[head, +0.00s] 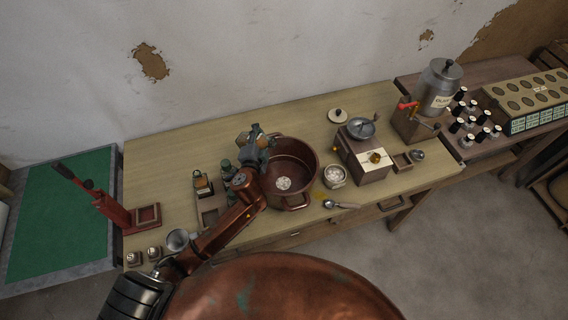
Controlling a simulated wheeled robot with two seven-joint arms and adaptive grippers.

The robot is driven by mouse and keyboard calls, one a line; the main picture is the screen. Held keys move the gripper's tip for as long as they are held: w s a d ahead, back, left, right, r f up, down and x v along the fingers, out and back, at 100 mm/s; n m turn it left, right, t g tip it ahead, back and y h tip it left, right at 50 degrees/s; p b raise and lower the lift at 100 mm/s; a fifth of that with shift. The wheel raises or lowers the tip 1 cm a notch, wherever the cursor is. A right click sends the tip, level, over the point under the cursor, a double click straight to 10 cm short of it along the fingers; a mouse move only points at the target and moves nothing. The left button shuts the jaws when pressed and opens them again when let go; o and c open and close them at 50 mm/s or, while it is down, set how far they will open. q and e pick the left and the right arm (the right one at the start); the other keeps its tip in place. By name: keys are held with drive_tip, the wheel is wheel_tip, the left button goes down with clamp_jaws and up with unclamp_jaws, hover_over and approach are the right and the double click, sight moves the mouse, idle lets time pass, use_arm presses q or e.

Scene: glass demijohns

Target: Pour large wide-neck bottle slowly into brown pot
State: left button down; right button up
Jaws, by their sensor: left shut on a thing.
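The brown pot (311,187) stands on the wooden table, with a pale patch visible on its floor inside. My left gripper (256,140) is at the pot's back-left rim. It is shut on a small amber-brown thing (264,142), which looks like the wide-neck bottle but is mostly hidden by the fingers. I cannot tell its tilt, and no stream shows. My left arm crosses in front of the pot's left side. My right gripper is not in view.
Dark bottles (227,172) and a small labelled bottle (202,184) stand left of the pot. The table behind the pot is mostly clear.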

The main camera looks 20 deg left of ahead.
use_arm(q)
drive_tip(key=shift+a+r, duration=0.1)
drive_tip(key=shift+r, duration=0.15)
drive_tip(key=shift+a+r+m+t+b, duration=0.1)
drive_tip(key=shift+r+m+t+b, duration=0.2)
drive_tip(key=shift+r+m+b, duration=0.35)
drive_tip(key=shift+s+d+f+m+y, duration=0.2)
drive_tip(key=shift+d+m+y, duration=0.1)
drive_tip(key=shift+d+m, duration=0.5)
idle(1.1)
drive_tip(key=shift+m+t+b, duration=0.6)
drive_tip(key=shift+m+b, duration=0.15)
drive_tip(key=shift+m, duration=0.1)
idle(2.5)
drive_tip(key=shift+r+m, duration=0.25)
drive_tip(key=shift+m, duration=0.15)
idle(1.4)
